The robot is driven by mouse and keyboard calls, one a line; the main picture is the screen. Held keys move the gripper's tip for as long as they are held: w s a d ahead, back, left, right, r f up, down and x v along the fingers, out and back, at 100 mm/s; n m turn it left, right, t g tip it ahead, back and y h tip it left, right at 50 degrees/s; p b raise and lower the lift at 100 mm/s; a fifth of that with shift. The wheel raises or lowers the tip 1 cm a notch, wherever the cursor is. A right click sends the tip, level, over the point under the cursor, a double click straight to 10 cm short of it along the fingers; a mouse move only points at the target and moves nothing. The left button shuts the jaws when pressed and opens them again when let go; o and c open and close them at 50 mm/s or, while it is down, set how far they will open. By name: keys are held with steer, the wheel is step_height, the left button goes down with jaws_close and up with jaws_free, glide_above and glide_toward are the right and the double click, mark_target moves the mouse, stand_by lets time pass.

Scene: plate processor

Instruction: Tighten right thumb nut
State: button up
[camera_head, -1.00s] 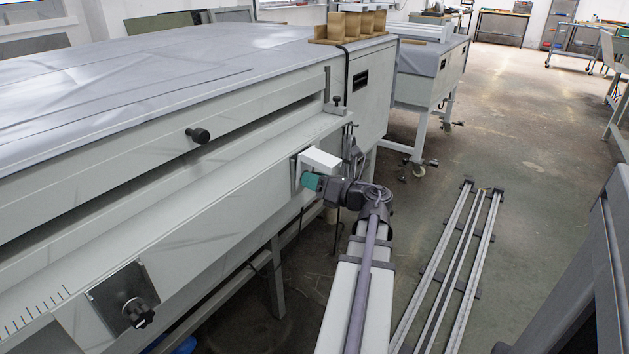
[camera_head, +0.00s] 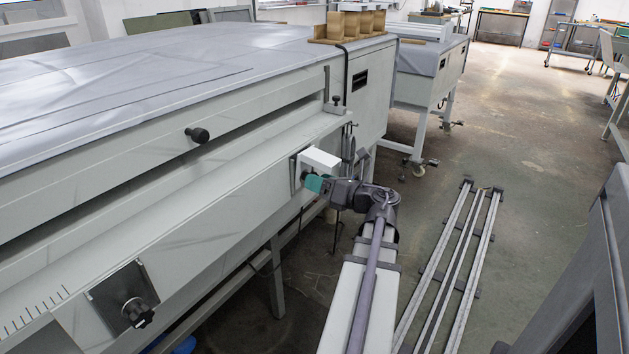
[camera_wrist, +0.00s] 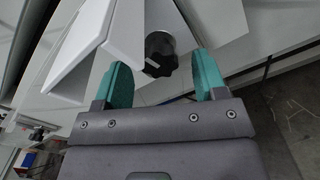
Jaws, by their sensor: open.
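The right thumb nut is a black knob with a lobed rim. It shows in the wrist view (camera_wrist: 160,54) beside a white bracket (camera_wrist: 112,32), and as a small dark spot in the head view (camera_head: 304,176), below the white bracket block. My gripper (camera_wrist: 163,62) has two teal fingers, spread wide apart, one on each side of the nut, with clear gaps to it. The nut sits near the fingertips, not deep between the fingers. In the head view my gripper (camera_head: 315,184) is just right of the nut. The nut's threaded part is hidden.
A second black thumb nut (camera_head: 138,313) is on a metal plate at the lower left of the long white machine. A black knob (camera_head: 198,135) sits on its upper panel. Cables hang near the machine's right corner.

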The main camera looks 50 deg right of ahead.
steer(key=s, duration=0.9)
steer(key=shift+d, duration=0.1)
steer(key=w+n, duration=0.1)
steer(key=w, duration=0.2)
steer(key=w+n, duration=0.2)
steer(key=w, duration=0.2)
steer(key=w+n, duration=0.2)
steer(key=w, duration=0.2)
steer(key=shift+c, duration=0.5)
